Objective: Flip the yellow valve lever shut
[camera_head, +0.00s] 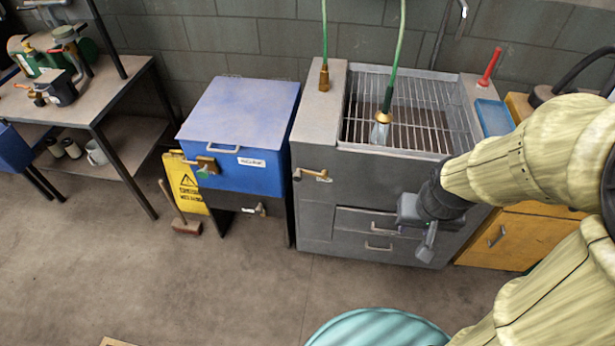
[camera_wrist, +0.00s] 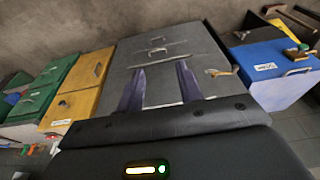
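A brass-yellow lever (camera_head: 310,173) sticks out from the upper left of the grey sink cabinet's front, beside a small label. It also shows in the wrist view (camera_wrist: 218,72), right of my fingers. Another brass valve (camera_head: 206,165) with a green part sits on the blue box's front; it appears at the right of the wrist view (camera_wrist: 298,52). I cannot tell which one the task means. My gripper (camera_head: 428,238) is in front of the cabinet's right side, clear of both levers. In the wrist view its two fingers (camera_wrist: 160,88) are apart, with nothing between them.
The grey cabinet (camera_head: 330,215) has drawers with bar handles. The blue box (camera_head: 240,110) stands left of it, and a yellow caution sign (camera_head: 186,190) and a broom (camera_head: 183,226) are beside the box. Yellow drawers (camera_head: 505,240) are at the right. The floor (camera_head: 220,285) in front is mostly clear.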

